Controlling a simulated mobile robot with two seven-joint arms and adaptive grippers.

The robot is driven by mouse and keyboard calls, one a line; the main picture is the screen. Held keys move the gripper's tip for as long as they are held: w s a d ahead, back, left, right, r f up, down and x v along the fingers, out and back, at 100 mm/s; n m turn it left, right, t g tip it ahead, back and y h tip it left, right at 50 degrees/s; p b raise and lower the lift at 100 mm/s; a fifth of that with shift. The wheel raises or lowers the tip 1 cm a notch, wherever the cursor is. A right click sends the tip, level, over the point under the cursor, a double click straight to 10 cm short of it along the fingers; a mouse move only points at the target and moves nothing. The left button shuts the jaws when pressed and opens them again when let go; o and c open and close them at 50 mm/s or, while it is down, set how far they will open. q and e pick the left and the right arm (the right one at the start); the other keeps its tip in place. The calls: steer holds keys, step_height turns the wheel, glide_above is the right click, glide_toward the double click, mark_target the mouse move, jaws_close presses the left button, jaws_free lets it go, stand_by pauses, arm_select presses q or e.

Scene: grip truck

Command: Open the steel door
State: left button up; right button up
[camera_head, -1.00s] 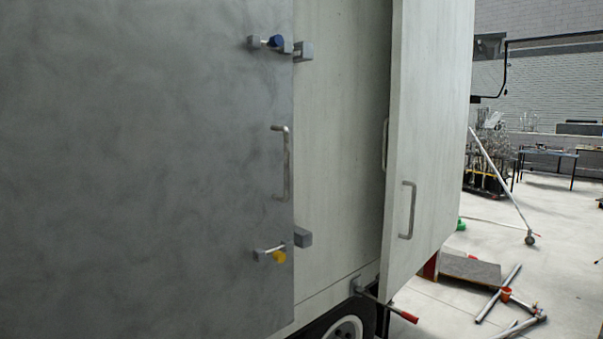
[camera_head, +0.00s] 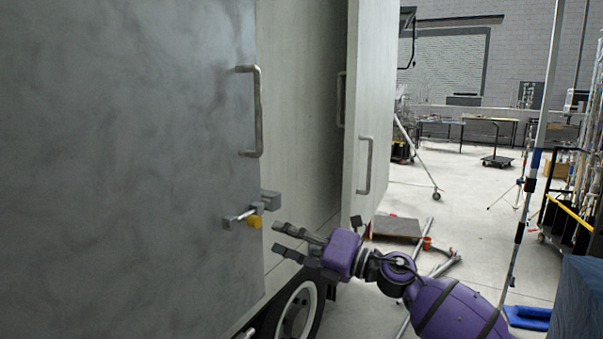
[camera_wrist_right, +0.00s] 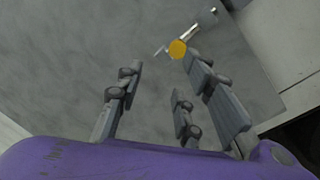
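The grey steel door (camera_head: 130,180) fills the left of the head view, with its edge against the pale truck body. A bent metal handle (camera_head: 256,112) is on it near that edge. Below the handle is a latch with a yellow knob (camera_head: 255,221) beside a grey block (camera_head: 270,200). My right gripper (camera_head: 276,239) is open and empty, just below and right of the yellow knob, apart from it. In the right wrist view the yellow knob (camera_wrist_right: 177,48) lies beyond the spread fingers (camera_wrist_right: 160,100). My left gripper is not in view.
A pale door (camera_head: 372,110) with its own handle (camera_head: 365,165) stands swung out to the right. A truck wheel (camera_head: 297,310) is below. A blue box (camera_head: 580,300) is at the right edge.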

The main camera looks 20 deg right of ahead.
step_height(320, 180, up, 12)
steer(key=w+d+r+n+g+b, duration=0.1)
steer(key=w+n+b, duration=0.15)
steer(key=n, duration=0.45)
steer(key=n+h, duration=0.2)
steer(key=n, duration=0.2)
glide_toward(261, 113)
steer(key=shift+t, duration=0.3)
steer(key=p+x, duration=0.2)
steer(key=x, duration=0.8)
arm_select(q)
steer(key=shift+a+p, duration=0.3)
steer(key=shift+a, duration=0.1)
arm_select(e)
steer(key=shift+w+a+f, duration=0.2)
steer(key=shift+w+a, duration=0.15)
steer(key=shift+a, duration=0.05)
steer(key=shift+c, duration=0.3)
jaws_close()
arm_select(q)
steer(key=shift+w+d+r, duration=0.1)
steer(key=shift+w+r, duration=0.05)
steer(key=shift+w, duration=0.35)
